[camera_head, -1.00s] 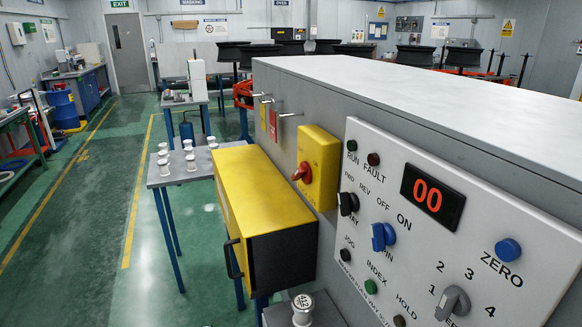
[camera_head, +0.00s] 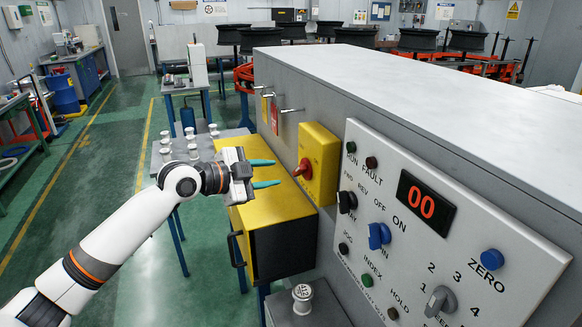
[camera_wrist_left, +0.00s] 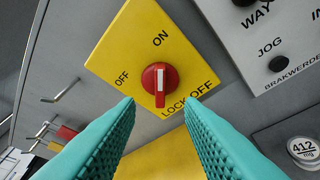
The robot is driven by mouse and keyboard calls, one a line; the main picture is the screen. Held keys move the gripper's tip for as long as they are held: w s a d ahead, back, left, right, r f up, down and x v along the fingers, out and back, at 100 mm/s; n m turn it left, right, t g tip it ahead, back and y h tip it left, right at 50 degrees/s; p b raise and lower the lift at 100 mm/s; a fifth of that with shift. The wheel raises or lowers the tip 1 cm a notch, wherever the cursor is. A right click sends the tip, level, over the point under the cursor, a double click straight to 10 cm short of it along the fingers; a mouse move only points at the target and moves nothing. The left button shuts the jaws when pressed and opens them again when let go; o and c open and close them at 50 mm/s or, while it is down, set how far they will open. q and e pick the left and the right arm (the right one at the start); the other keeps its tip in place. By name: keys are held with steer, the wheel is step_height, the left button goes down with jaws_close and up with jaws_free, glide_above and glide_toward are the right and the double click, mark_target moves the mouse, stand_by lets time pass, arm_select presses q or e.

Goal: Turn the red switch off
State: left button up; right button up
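The red switch (camera_head: 302,168) is a rotary knob on a yellow plate (camera_head: 322,150) on the side of the grey cabinet. In the left wrist view the red switch (camera_wrist_left: 159,79) has a white bar that points up towards ON, with OFF to its left and LOCK OFF below. My left gripper (camera_head: 272,173) is open, its teal fingers pointing at the switch from the left, a little apart from it. In the left wrist view the fingertips (camera_wrist_left: 160,101) lie on either side below the knob, with nothing between them. My right gripper is not in view.
A yellow box (camera_head: 282,200) with a black handle sits under the left gripper. The control panel (camera_head: 400,280) with knobs and a red 00 display is right of the switch. Metal hooks (camera_head: 291,110) stick out left of the yellow plate. A white weight (camera_head: 302,297) stands below.

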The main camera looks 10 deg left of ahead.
mark_target(296, 171)
arm_select(q)
steer(key=p+x, duration=0.1)
steer(key=x, duration=0.6)
steer(key=shift+w+d+p, duration=0.1)
steer(key=shift+p, duration=0.25)
jaws_close()
